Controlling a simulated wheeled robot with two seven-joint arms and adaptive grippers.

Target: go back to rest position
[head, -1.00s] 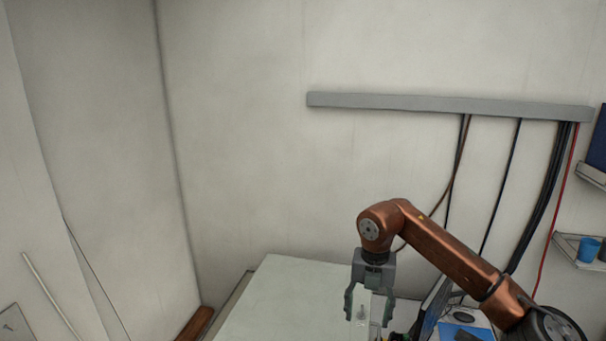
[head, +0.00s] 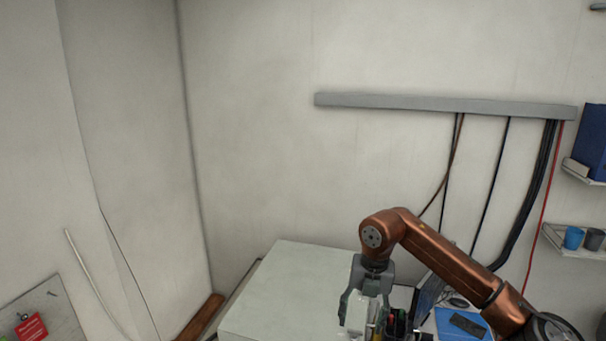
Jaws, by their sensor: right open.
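My right gripper (head: 364,312) hangs fingers down at the lower middle of the head view, at the end of my copper-coloured right arm. It is open. A pale item shows between and behind its fingers; I cannot tell how far below the fingers it is. The gripper is in front of the right edge of a white box-like surface (head: 290,285). My left gripper is not in view.
Right of the gripper are small tools, a blue sheet (head: 458,324) and a dark monitor-like panel. Cables hang from a grey wall rail (head: 440,105). Shelves with a blue cup (head: 573,238) are at the right.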

